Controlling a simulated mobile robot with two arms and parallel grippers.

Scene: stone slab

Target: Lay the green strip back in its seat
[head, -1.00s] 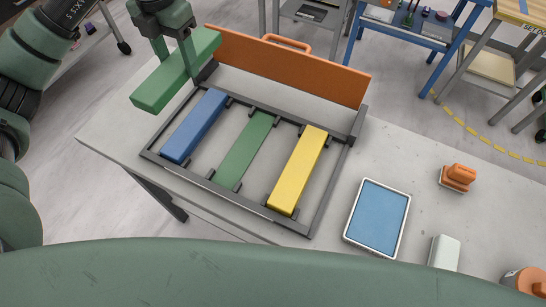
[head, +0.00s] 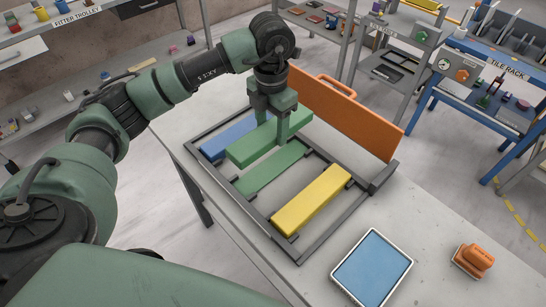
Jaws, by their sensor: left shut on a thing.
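A long green strip (head: 245,152) is held in my left gripper (head: 270,122), which is shut around its middle. The strip is held above a dark grey frame (head: 345,217), over the gap between the blue strip (head: 224,138) and a flat green seat (head: 270,172). It hides part of the blue strip. The green seat lies in the middle of the frame, empty where it shows, with dark brackets at its ends. A yellow strip (head: 311,200) lies in the frame to the right. My right gripper is not in view.
An orange panel (head: 345,112) with a handle stands upright along the frame's back edge. On the pale slab (head: 425,232) to the right are a blue pad in a white-rimmed tray (head: 371,268) and an orange block tool (head: 473,261). The slab between them is clear.

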